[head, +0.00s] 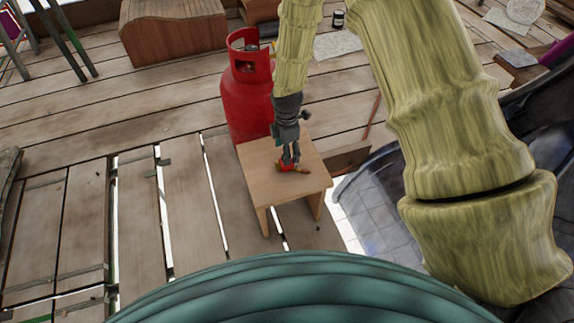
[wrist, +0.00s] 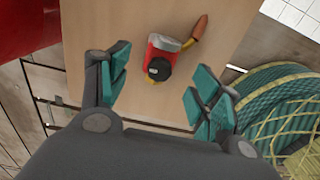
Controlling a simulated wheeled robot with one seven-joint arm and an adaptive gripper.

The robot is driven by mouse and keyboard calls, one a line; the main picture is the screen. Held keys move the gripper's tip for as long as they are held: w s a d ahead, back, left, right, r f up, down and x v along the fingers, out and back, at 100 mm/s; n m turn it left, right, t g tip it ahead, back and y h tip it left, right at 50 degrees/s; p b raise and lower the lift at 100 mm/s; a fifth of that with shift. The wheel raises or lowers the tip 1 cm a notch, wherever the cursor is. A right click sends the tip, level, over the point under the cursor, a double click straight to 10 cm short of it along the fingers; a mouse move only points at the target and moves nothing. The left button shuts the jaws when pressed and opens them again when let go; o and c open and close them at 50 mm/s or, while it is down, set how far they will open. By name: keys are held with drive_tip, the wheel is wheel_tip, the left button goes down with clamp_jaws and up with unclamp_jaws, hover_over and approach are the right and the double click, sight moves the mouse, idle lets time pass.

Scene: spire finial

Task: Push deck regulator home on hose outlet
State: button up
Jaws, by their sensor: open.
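The regulator, a small red and black piece (wrist: 162,59), lies on a small wooden table. A brass-coloured hose outlet with an orange-brown tip (wrist: 196,34) shows right beside it; I cannot tell whether it is fully seated. In the head view the red piece (head: 286,168) is partly hidden under my gripper. My gripper (head: 290,160) points down over the table. In the wrist view my gripper (wrist: 155,92) has its teal-padded fingers wide apart, with the regulator beyond and between them, and nothing held.
The table (head: 258,163) has bare top around the regulator. A red gas cylinder (head: 246,95) stands close behind it at the left. A brown wooden chest (head: 172,32) is farther back. The plank deck has gaps at the left. A dark blue tiled area (head: 375,205) lies to the right.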

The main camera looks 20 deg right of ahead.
drive_tip(key=shift+f, duration=0.25)
drive_tip(key=shift+f, duration=0.1)
wheel_tip(320, 180, down, 5)
drive_tip(key=shift+a+f+b, duration=0.1)
drive_tip(key=shift+a+b, duration=0.05)
drive_tip(key=shift+b, duration=0.95)
drive_tip(key=c, duration=1)
